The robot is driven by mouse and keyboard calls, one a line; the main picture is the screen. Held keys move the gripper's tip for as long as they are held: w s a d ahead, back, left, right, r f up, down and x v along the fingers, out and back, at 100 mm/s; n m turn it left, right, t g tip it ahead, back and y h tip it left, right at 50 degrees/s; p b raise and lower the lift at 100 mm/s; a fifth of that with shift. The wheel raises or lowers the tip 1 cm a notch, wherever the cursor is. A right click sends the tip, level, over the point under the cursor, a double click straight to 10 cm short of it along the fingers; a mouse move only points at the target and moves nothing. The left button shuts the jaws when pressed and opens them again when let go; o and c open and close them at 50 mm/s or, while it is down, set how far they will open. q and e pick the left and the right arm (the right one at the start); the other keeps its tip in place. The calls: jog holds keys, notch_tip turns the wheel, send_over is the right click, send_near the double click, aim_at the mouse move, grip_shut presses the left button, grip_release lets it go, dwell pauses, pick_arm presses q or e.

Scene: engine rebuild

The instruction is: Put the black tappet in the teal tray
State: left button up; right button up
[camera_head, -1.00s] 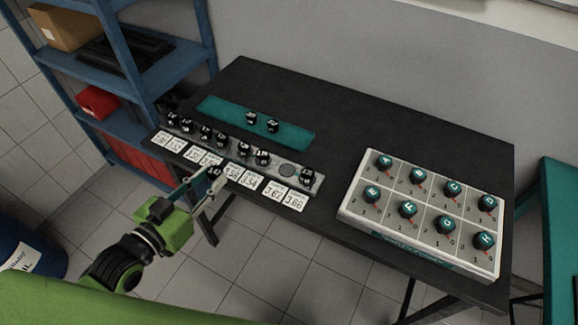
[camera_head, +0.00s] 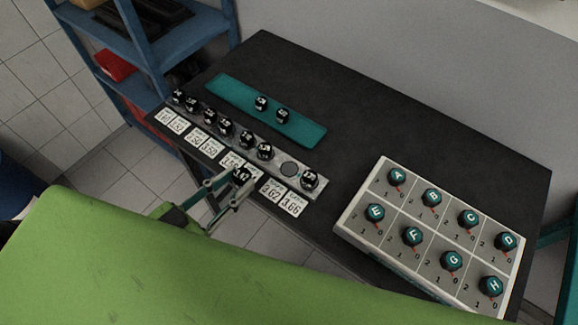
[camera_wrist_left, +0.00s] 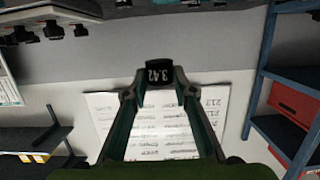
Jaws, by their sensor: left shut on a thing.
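My left gripper (camera_head: 232,187) is shut on a black tappet (camera_head: 242,175) above the table's front edge, by the row of number cards. The tappet also shows between the fingertips in the left wrist view (camera_wrist_left: 159,76), and its top reads about 3.42. The teal tray (camera_head: 229,91) lies flat behind the tappet row, and two black tappets (camera_head: 261,103) (camera_head: 283,115) stand in its middle. The held tappet is apart from the tray, in front of it. My right gripper is not in view.
A grey strip (camera_head: 323,192) holds several black tappets and has one empty round spot (camera_head: 290,169). White number cards (camera_head: 272,190) lie in front of it. A white box with teal lettered knobs (camera_head: 345,222) is at the right. A blue shelf (camera_head: 190,36) stands at the left.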

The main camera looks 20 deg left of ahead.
pick_arm(q)
jog(key=x, duration=0.1)
jog(key=b+x, duration=0.1)
jog(key=shift+w+d+f, duration=0.1)
jog(key=shift+w+f, duration=0.1)
jog(key=shift+f, duration=0.1)
jog(key=f+b+x, duration=0.1)
jog(key=b+x, duration=0.1)
jog(key=x, duration=0.3)
jog(key=p, duration=0.1)
send_over(284, 175)
jog(key=s, duration=0.1)
jog(key=f, duration=0.5)
jog(key=shift+s+a, duration=0.15)
jog(key=shift+a, duration=0.15)
jog(key=shift+w+d+f, duration=0.1)
jog(key=shift+w+f, duration=0.2)
jog(key=shift+f, duration=0.25)
jog(key=shift+w+d+f, duration=0.1)
jog(key=shift+w+f, duration=0.1)
jog(key=shift+f, duration=0.4)
jog(key=shift+w+d+f, duration=0.1)
jog(key=shift+w+f, duration=0.05)
jog(key=shift+f, duration=0.4)
jog(key=shift+f+p, duration=0.5)
jog(key=shift+f, duration=0.05)
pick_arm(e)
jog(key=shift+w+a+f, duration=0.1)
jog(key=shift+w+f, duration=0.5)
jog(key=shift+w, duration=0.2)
